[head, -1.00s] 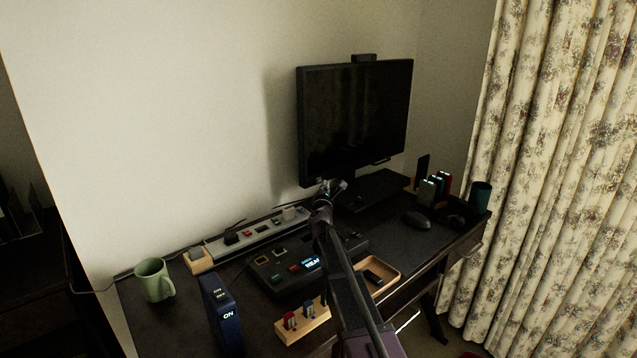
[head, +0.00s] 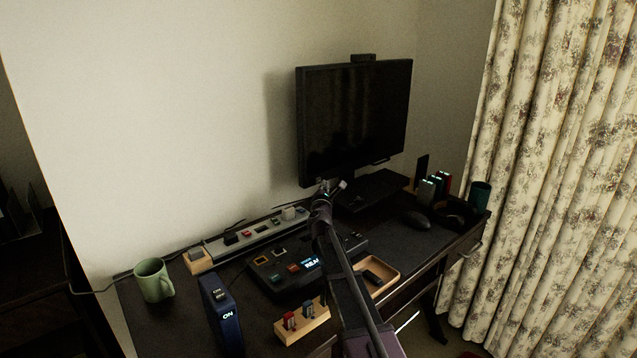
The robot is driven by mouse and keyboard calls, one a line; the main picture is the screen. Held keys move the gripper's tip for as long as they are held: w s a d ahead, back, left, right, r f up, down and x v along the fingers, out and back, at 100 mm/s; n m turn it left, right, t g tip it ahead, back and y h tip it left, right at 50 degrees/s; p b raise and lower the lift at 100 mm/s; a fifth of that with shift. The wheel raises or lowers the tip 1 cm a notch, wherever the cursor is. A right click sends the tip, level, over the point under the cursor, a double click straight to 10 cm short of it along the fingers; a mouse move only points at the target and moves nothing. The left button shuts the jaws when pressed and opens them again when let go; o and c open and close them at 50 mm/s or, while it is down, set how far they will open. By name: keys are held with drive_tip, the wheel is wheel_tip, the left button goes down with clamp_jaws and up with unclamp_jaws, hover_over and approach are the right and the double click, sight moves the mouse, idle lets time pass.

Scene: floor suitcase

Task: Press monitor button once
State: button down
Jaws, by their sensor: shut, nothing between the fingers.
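The monitor (head: 354,118) stands at the back of the desk with a dark screen. I cannot make out its button in this view. My arm reaches from the bottom of the picture toward the monitor's lower left. My gripper (head: 342,185) is small and dark in the head view, just below the monitor's lower edge near its stand. It is shut and holds nothing. I cannot tell whether it touches the monitor.
A control box with a lit display (head: 311,263), a power strip (head: 250,238) and a wooden tray (head: 385,283) surround my arm. A green mug (head: 152,280) and blue ON box (head: 222,315) stand left. A mouse (head: 417,219) and dark cup (head: 480,195) are right.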

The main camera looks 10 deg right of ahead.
drive_tip(key=shift+w+a, duration=0.45)
drive_tip(key=shift+w, duration=0.3)
idle(1.6)
drive_tip(key=shift+s, duration=0.2)
drive_tip(key=shift+s+d, duration=0.45)
drive_tip(key=shift+s, duration=0.1)
drive_tip(key=shift+s, duration=0.1)
drive_tip(key=shift+s+d, duration=0.4)
drive_tip(key=shift+s, duration=0.3)
drive_tip(key=shift+s+d, duration=0.45)
drive_tip(key=shift+s, duration=0.25)
drive_tip(key=shift+s+d, duration=0.4)
drive_tip(key=shift+s, duration=0.3)
